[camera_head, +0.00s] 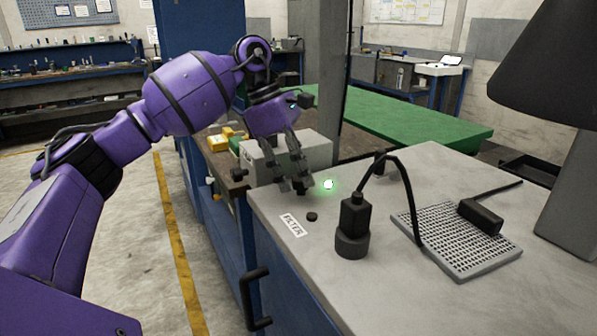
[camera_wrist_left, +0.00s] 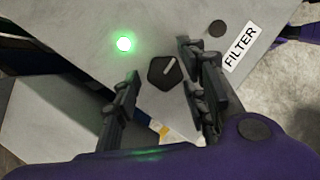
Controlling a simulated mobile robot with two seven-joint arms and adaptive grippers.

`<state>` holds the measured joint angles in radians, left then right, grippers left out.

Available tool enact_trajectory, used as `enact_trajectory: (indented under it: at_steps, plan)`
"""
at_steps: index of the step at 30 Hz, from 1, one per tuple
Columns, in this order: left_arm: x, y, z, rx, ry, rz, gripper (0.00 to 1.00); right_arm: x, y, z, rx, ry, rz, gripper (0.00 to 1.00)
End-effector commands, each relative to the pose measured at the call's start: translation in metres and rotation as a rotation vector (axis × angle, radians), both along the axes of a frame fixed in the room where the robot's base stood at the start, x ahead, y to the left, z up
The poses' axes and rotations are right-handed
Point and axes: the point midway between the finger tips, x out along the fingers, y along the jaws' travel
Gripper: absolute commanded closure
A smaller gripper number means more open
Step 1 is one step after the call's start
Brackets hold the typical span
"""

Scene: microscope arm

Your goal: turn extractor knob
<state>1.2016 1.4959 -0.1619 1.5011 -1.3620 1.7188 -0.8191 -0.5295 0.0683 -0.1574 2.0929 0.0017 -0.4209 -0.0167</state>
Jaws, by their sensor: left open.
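The knob (camera_wrist_left: 166,72) is black with a flat-sided outline and a pale pointer line, set on the grey worktop (camera_head: 440,170). It shows in the left wrist view, between the spread fingers of my left gripper (camera_wrist_left: 160,62). The gripper is open; I cannot tell whether either finger touches the knob. A lit green lamp (camera_head: 328,184) is beside it. A white FILTER label (camera_head: 293,225) is near a small black button (camera_head: 312,216). My right gripper is out of view.
A black upright fitting (camera_head: 353,225) with a cable stands right of the gripper. A perforated grey plate (camera_head: 457,240) and a dark hood (camera_head: 565,75) are further right. A light grey box (camera_head: 305,150) is behind the gripper. The worktop front is mostly clear.

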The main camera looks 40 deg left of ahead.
Motion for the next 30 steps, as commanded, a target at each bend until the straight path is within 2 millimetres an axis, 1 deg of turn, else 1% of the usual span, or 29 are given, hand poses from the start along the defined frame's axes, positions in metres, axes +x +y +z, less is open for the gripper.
enact_trajectory:
  at_steps: [3,8,17,25,30]
  plan:
    - [0.0003,-0.0008,-0.0023,0.0,0.0,0.0,0.6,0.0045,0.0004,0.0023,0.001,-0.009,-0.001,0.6]
    - [0.0003,-0.0007,-0.0021,0.0,0.0,0.001,0.6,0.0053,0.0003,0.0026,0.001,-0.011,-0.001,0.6]
    - [0.001,-0.0002,-0.0016,0.001,-0.003,0.002,0.98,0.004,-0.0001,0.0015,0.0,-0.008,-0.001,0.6]
    - [0.0015,0.0009,-0.0005,0.003,-0.006,0.022,0.99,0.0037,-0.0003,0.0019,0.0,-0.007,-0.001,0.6]
    - [0.0008,0.0016,0.0008,0.005,-0.008,0.084,0.99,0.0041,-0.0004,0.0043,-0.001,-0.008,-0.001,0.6]
